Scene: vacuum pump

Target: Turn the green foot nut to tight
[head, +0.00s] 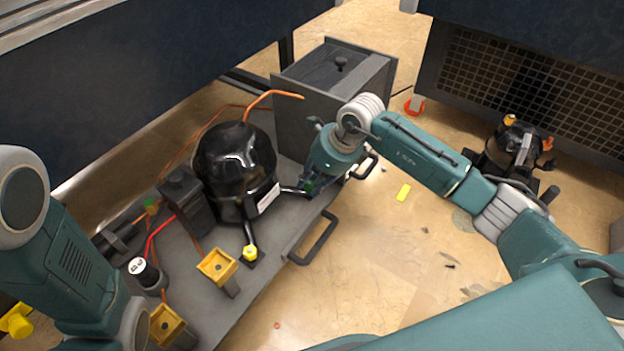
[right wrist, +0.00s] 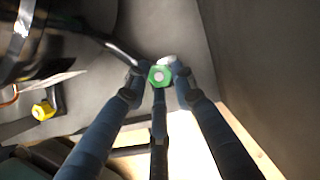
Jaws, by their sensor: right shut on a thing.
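The green foot nut (right wrist: 158,75) shows in the right wrist view between the fingertips of my right gripper (right wrist: 160,78). The fingers are closed around it. In the head view the green nut (head: 309,186) shows small at the tip of my right gripper (head: 306,188), at the end of a foot of the black pump (head: 236,165). Much of the nut is hidden by the fingers, and how tight it is cannot be told. My left arm comes in at the left edge of the head view, but its gripper is not visible.
A yellow foot nut (head: 250,252) sits on the pump's front foot. A grey box (head: 330,90) stands close behind my right gripper. The base plate has a dark handle (head: 315,240) at its edge. Yellow-topped posts (head: 217,265) stand at the front. Another black pump (head: 512,150) is on the floor at right.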

